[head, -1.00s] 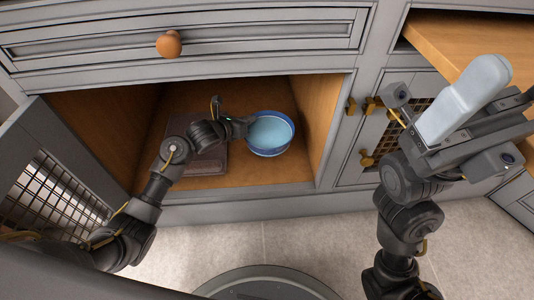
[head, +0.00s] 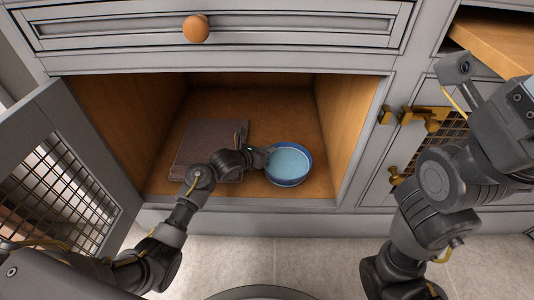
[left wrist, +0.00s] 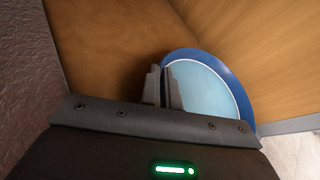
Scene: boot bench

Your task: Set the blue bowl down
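The blue bowl (head: 289,181), pale blue inside with a darker blue rim, is upright in the open cabinet near the right of its wooden floor. It also shows in the left wrist view (left wrist: 212,92). My left gripper (head: 267,152) reaches in from the left and is at the bowl's left rim. In the left wrist view its fingers (left wrist: 163,88) are close together with the rim between them. I cannot tell whether the bowl's base touches the floor. My right arm is at the right; its gripper fingers are outside the picture.
A dark flat box-like thing (head: 203,148) lies on the cabinet floor (head: 270,104) left of the bowl. The cabinet door (head: 62,165) stands open at the left. Bare floor shows behind the bowl. A drawer with a round knob (head: 196,29) is above.

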